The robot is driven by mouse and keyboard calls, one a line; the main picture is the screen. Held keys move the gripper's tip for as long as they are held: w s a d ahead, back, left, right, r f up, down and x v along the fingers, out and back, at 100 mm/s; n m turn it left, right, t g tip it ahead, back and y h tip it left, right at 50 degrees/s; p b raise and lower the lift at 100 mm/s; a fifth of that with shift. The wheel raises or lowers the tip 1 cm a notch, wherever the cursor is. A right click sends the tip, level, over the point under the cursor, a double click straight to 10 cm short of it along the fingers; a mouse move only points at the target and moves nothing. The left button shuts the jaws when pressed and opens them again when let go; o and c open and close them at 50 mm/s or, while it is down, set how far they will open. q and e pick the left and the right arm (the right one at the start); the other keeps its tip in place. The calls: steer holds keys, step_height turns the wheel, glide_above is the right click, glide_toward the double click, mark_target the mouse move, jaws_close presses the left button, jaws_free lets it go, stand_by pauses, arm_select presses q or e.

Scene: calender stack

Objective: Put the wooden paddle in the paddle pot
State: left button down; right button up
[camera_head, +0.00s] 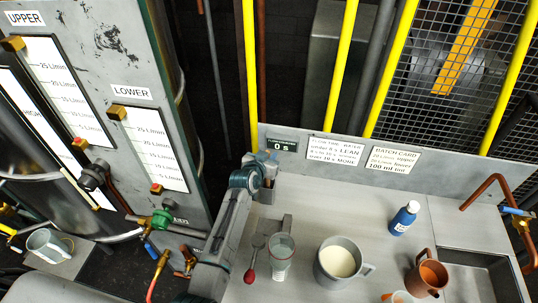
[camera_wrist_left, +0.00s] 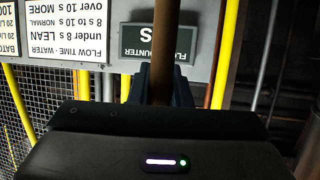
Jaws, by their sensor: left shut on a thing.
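My left gripper (camera_head: 266,164) is at the back left of the grey bench, close to the upright back panel. In the left wrist view its dark fingers (camera_wrist_left: 163,90) are shut around a brown wooden shaft, the wooden paddle (camera_wrist_left: 166,45). In the head view I cannot make out the paddle clearly. A small grey container (camera_head: 267,196), which looks like the paddle pot, stands just below the gripper and is partly hidden by my arm. I cannot tell whether the paddle's lower end is inside it. My right gripper does not show.
On the bench are a clear measuring cup (camera_head: 281,262), a grey jug of pale liquid (camera_head: 330,272), a red-ended spoon (camera_head: 251,262), a blue bottle (camera_head: 404,218) and a copper mug (camera_head: 430,278). A counter display (camera_head: 282,145) and cards sit on the back panel. A gauge cabinet (camera_head: 110,50) stands left.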

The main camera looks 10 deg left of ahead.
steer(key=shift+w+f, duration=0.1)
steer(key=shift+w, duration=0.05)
arm_select(q)
steer(key=shift+f, duration=0.2)
steer(key=c, duration=1.5)
jaws_free()
steer(key=shift+r, duration=0.1)
steer(key=shift+o, duration=0.8)
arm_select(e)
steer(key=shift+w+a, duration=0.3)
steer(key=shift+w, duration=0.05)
arm_select(q)
steer(key=b+v, duration=0.2)
steer(key=v, duration=0.5)
steer(key=shift+s+r+b, duration=0.2)
steer(key=shift+r+b, duration=0.05)
steer(key=shift+b, duration=0.05)
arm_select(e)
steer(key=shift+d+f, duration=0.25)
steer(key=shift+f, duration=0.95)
arm_select(q)
steer(key=shift+s+f, duration=0.1)
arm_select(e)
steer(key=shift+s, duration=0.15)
